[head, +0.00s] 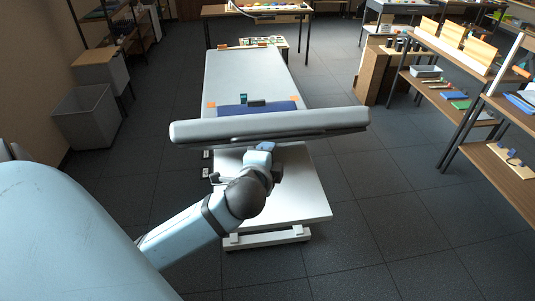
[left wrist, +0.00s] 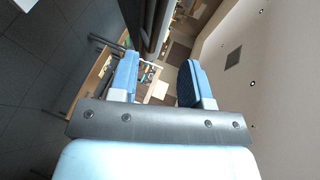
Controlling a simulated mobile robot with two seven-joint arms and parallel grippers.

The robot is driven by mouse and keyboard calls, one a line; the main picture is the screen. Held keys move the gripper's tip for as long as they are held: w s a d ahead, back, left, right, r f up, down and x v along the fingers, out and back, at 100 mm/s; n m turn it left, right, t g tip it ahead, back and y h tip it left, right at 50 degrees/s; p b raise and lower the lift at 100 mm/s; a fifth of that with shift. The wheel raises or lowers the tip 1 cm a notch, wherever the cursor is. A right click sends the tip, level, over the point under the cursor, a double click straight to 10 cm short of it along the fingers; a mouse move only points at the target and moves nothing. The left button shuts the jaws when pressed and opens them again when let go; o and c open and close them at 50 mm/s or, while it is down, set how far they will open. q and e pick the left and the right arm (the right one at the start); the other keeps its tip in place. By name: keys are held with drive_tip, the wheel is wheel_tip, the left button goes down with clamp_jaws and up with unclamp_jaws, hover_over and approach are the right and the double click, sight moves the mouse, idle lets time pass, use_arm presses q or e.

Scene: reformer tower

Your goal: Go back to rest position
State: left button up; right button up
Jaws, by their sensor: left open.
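My left arm comes in from the left in the head view. Its gripper (head: 268,153) is over the white platform (head: 305,205) at the near end of the reformer, just in front of the long grey padded bar (head: 270,125). The fingers are small and partly hidden there. In the left wrist view the gripper's two blue fingers (left wrist: 160,78) stand apart with nothing between them. I cannot tell whether the gripper touches the bar. My right gripper is in neither view.
The grey reformer bed (head: 250,72) runs away behind the bar, with a blue pad (head: 230,109) and small dark items on it. A grey bin (head: 88,115) stands at left. Shelves (head: 455,98) stand at right. Dark tiled floor (head: 400,220) is clear at right.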

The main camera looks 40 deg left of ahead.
use_arm(q)
drive_tip(key=s+d+f+n+g+h+p, duration=0.1)
drive_tip(key=s+d+f+n+h, duration=0.3)
drive_tip(key=s+d+f, duration=0.3)
drive_tip(key=s+d+f+n+g+h+p, duration=0.1)
drive_tip(key=s+d+f+n+h, duration=0.3)
drive_tip(key=f, duration=1.4)
drive_tip(key=s+d+h, duration=0.1)
drive_tip(key=s+d, duration=0.2)
drive_tip(key=d, duration=0.1)
drive_tip(key=shift+d+f+h+p, duration=0.15)
drive_tip(key=shift+h+p, duration=0.15)
drive_tip(key=shift+p, duration=0.1)
drive_tip(key=shift+d, duration=0.1)
